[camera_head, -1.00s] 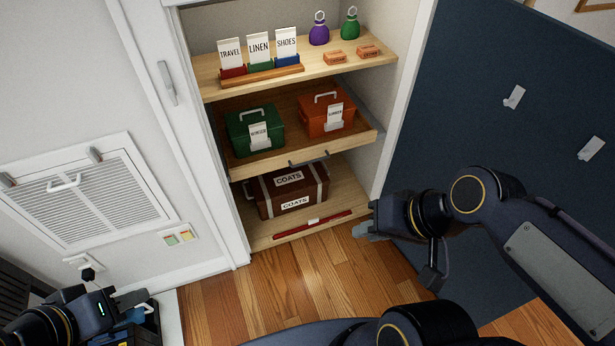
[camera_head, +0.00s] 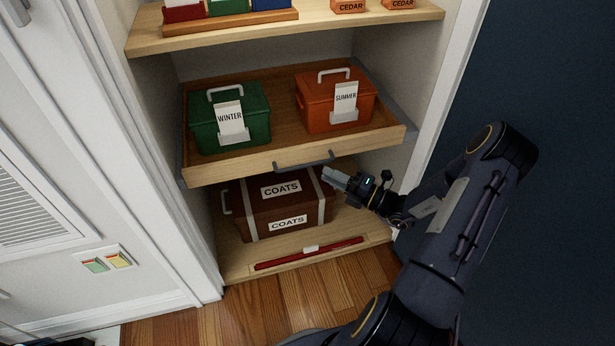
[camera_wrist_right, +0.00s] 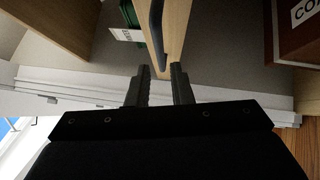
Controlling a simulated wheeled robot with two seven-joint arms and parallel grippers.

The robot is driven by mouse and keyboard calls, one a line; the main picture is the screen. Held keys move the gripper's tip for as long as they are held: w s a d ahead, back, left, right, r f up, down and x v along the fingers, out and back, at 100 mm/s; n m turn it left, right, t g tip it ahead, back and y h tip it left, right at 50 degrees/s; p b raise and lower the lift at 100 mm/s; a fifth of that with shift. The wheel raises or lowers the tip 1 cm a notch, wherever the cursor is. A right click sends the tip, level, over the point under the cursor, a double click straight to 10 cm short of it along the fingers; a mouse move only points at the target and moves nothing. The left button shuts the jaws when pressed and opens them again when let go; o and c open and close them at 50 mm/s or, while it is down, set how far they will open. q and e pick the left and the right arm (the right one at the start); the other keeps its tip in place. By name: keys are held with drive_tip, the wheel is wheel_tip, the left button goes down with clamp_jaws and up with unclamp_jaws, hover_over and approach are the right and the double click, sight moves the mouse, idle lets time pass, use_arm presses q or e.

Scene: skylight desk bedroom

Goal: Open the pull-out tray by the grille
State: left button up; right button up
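The wooden pull-out tray (camera_head: 250,162) sits in the closet's middle level and carries a green WINTER box (camera_head: 243,120) and an orange SUMMER box (camera_head: 320,112). Its dark bar handle (camera_head: 304,162) is on the front edge. My right gripper (camera_head: 331,176) is just below and right of the handle, apart from it. In the right wrist view, the two fingers (camera_wrist_right: 160,82) are spread with nothing between them, and the handle (camera_wrist_right: 157,35) lies ahead of them. My left gripper is out of the head view. The grille (camera_head: 35,205) is on the white wall at left.
A brown COATS trunk (camera_head: 290,205) stands on the closet floor below the tray. A red bar (camera_head: 308,253) lies in front of it. A shelf (camera_head: 300,36) is above the tray. The closet's white frame (camera_head: 140,150) borders the left side. Wood floor (camera_head: 270,305) in front is clear.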

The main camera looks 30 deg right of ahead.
sight(308, 165)
drive_tip(key=b+x, duration=0.2)
drive_tip(key=x, duration=0.5)
drive_tip(key=shift+w+a, duration=0.1)
drive_tip(key=shift+w, duration=0.1)
clamp_jaws()
